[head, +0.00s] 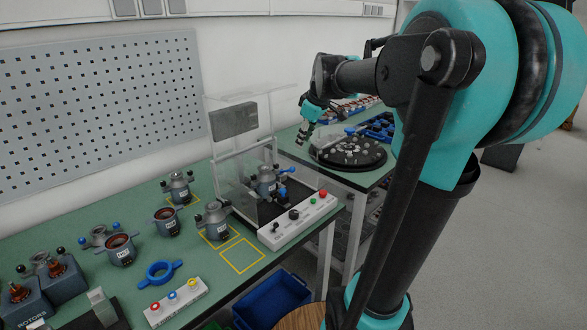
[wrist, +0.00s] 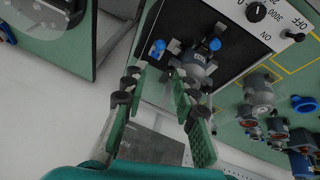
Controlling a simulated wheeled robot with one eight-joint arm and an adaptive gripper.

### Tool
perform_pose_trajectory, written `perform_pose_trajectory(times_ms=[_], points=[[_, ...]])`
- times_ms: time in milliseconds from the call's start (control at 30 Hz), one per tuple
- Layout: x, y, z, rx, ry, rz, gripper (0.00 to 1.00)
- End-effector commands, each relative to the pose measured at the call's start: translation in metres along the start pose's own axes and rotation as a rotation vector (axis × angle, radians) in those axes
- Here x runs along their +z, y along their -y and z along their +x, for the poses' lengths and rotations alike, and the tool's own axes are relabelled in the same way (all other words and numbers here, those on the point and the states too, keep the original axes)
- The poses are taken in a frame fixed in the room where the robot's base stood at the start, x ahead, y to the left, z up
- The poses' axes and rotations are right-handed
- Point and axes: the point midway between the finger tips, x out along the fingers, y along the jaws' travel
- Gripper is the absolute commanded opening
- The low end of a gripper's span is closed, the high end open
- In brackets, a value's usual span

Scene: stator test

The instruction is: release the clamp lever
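A grey stator housing (head: 266,182) stands inside the clear-walled test enclosure (head: 236,170). A blue-tipped lever (head: 285,169), which looks like the clamp lever, is at its right side. In the wrist view the housing (wrist: 194,66) has one blue tip (wrist: 158,46) to its left and another (wrist: 214,44) above it. I cannot tell for certain which is the clamp lever. My gripper (head: 302,138) is in the air to the right of the enclosure, apart from the housing. In the wrist view my gripper (wrist: 155,82) has its fingers spread, with nothing between them.
A white control panel (head: 297,222) with a knob and buttons runs along the enclosure's front. A round black tray (head: 348,163) stands on the right table. Several housings, a blue ring tool (head: 160,272) and a button box (head: 176,302) are on the left bench.

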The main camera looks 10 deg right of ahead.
Motion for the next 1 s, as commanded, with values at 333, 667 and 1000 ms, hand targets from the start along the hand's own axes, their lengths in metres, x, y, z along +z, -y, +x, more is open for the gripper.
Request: perform_pose_trajectory(times_ms=[333,667,1000], points=[[0.000,0.000,0.062,0.000,0.001,0.000,0.28],[0.000,0.000,0.127,0.000,0.001,0.001,0.28],[0.001,0.001,0.164,0.000,0.001,0.002,0.28]])
